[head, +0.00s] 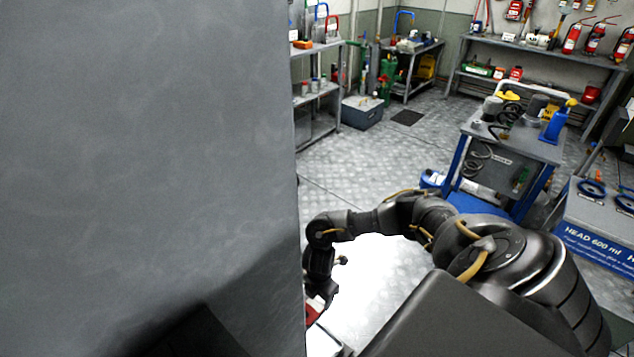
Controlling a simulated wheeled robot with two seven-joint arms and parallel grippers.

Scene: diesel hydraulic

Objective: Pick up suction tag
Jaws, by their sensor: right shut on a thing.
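My right gripper (317,294) hangs at the right edge of a large grey panel, at the bottom centre of the head view. It is shut on a small red thing (314,311), of which only a part shows beside the panel. This may be the suction tag, but no marking on it can be read. The fingertips are partly hidden by the panel edge. My left gripper is not in view.
The grey panel (150,130) fills the left half and hides what lies behind it. A blue-framed cart (522,146) with a blue bottle (556,124) stands at right. A blue-fronted bench (600,236) is at far right. Metal floor (350,160) lies open between.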

